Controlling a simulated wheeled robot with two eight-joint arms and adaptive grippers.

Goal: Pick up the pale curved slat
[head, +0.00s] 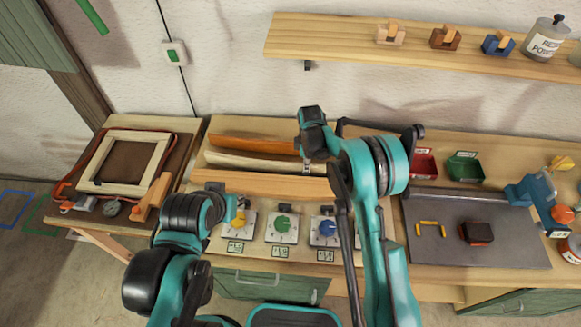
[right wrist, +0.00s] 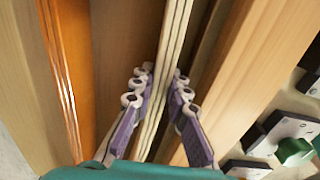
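The pale curved slat (head: 250,161) lies lengthwise on the bench between an orange-brown lath behind and a wooden strip in front. In the right wrist view the pale slat (right wrist: 177,40) runs up between the fingers of my right gripper (right wrist: 163,78). The purple pads sit close against both its sides, and no clear gap shows at the tips. In the head view the right gripper (head: 308,164) is at the slat's right part, and my arm hides its right end. My left gripper (head: 216,190) is left of the dial boxes, partly hidden by its own wrist; its fingers are unclear.
The orange-brown lath (head: 252,145) and front wooden strip (head: 250,184) lie close on either side. Dial boxes (head: 283,227) stand in front. A grey mat (head: 475,245), red bin (head: 424,166) and green bin (head: 464,168) are right. A shelf (head: 340,38) hangs above.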

